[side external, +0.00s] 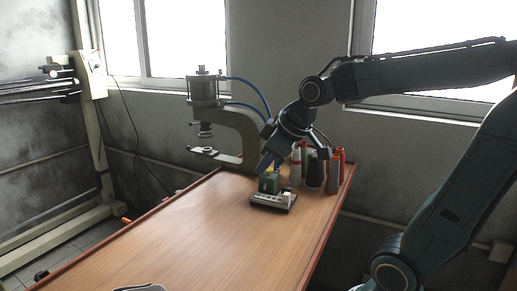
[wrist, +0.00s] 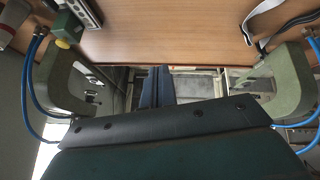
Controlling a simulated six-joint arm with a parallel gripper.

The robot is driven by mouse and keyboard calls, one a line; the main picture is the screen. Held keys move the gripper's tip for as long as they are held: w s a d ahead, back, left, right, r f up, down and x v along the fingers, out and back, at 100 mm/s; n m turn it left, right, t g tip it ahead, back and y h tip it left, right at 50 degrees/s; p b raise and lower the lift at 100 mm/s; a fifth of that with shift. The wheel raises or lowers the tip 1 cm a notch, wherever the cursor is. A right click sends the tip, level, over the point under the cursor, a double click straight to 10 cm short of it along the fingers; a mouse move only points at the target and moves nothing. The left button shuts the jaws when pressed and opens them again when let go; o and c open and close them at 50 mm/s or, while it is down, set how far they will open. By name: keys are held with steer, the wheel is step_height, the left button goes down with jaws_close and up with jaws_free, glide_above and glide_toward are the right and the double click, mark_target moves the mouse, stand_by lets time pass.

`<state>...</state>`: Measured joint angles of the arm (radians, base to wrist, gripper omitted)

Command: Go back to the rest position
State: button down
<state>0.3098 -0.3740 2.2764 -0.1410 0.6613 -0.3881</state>
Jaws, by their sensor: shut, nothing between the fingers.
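My gripper (side external: 264,166) hangs over the far part of the table in the side view, with its fingers together and empty. It appears just above and left of a small green block with a yellow part (side external: 268,183); I cannot tell the exact gap. In the wrist view my shut fingers (wrist: 157,88) point past the table edge, with nothing held. My arm reaches in from the right. The rest position is not marked in either view.
A pneumatic press (side external: 238,130) with blue hoses stands at the table's far end. Several bottles (side external: 315,172) stand at the far right, beside a small control box (side external: 273,201). Press frames flank the wrist view, left (wrist: 66,82) and right (wrist: 288,82). The near wooden table (side external: 190,240) is mostly clear.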

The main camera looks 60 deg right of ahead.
steer(key=s+a+f+m, duration=0.1)
steer(key=s+a, duration=0.2)
steer(key=s, duration=0.3)
steer(key=s+a+f+m+g, duration=0.1)
steer(key=s+a, duration=0.2)
steer(key=s, duration=0.3)
steer(key=shift+s+a+f+y, duration=0.15)
steer(key=shift+a+f+y, duration=0.05)
steer(key=shift+f+y, duration=0.1)
